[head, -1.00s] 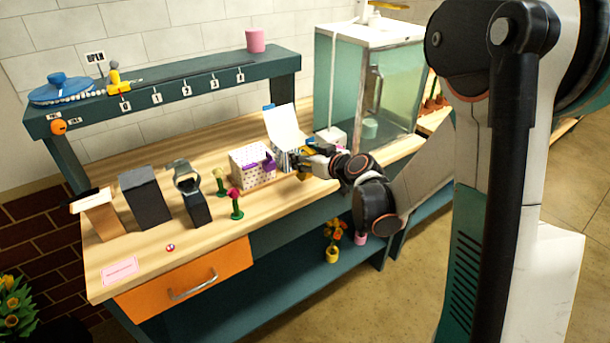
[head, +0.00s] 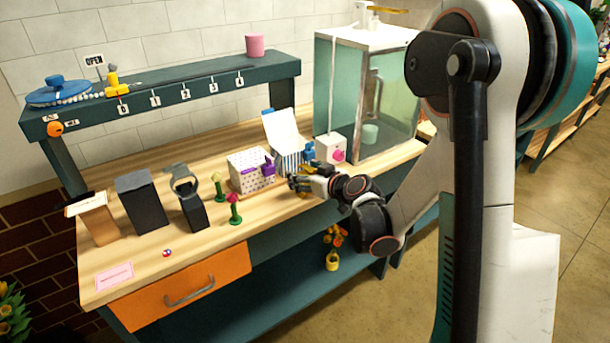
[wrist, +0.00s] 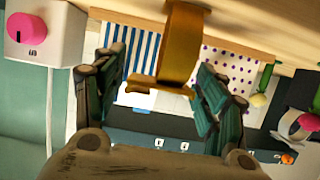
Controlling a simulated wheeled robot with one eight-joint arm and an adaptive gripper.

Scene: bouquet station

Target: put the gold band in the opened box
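My gripper (head: 298,184) is in front of this box, near the bench's front edge. The band's other end runs out of the top of that view. In the head view the band is small and partly hidden by the fingers.
A dotted box (head: 247,176) with purple ribbon stands left of the striped box. A white box with a pink knob (head: 338,155) and a glass case (head: 345,90) stand to the right. Flower stems (head: 234,210) and dark stands (head: 143,202) are to the left.

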